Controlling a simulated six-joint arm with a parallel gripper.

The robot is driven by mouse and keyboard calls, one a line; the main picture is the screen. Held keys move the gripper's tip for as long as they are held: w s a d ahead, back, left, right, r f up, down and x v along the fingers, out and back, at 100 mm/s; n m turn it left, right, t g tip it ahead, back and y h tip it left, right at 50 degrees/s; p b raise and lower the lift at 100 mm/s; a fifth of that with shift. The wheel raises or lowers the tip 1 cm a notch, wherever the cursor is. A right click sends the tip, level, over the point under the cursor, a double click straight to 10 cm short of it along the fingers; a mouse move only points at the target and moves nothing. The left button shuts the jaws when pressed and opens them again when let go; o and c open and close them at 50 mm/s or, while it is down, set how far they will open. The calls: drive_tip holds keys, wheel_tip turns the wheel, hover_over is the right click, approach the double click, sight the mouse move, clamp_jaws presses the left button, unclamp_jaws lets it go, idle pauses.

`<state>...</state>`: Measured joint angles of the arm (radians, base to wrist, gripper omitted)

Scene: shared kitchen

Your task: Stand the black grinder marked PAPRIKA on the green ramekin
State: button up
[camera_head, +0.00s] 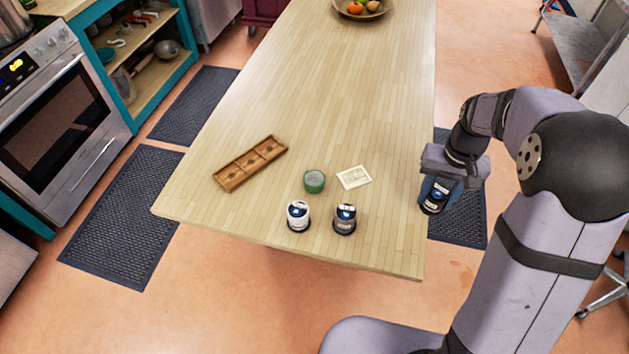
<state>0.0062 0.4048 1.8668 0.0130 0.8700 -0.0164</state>
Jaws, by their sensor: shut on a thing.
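My gripper (440,186) is beside the right edge of the table, shut on a dark grinder (434,205) with a pale and blue label. The held grinder is slightly tilted and clear of the tabletop. I cannot read its marking from here. The green ramekin (314,182) stands on the table, left of my gripper, with nothing standing on it. A black grinder (344,219) and a white grinder (298,217) stand upright at the near side of the table. Their labels are too small to read.
A wooden compartment tray (226,182) lies left of the ramekin on the table (330,85). A pale card (354,177) lies just right of the ramekin. A fruit bowl (378,13) is at the far end. The middle of the table is clear.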

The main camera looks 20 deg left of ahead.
drive_tip(key=shift+a+r, duration=0.1)
idle(0.4)
drive_tip(key=shift+w+a+r, duration=0.15)
drive_tip(key=shift+w+a, duration=0.05)
drive_tip(key=shift+a, duration=0.1)
drive_tip(key=w+a+r+n+p, duration=0.1)
drive_tip(key=w+a+r+p, duration=0.15)
drive_tip(key=a, duration=0.35)
drive_tip(key=w+a+r+n+p, duration=0.1)
drive_tip(key=a+p, duration=0.2)
drive_tip(key=a, duration=0.3)
drive_tip(key=r+n+p, duration=0.1)
drive_tip(key=n+p, duration=0.2)
drive_tip(key=p, duration=0.1)
hover_over(314, 182)
drive_tip(key=s, duration=0.1)
drive_tip(key=shift+d+r, duration=0.1)
drive_tip(key=shift+r, duration=0.05)
drive_tip(key=shift+f+b, duration=1.95)
drive_tip(key=shift+f, duration=0.95)
drive_tip(key=shift+f, duration=0.55)
drive_tip(key=o, duration=1)
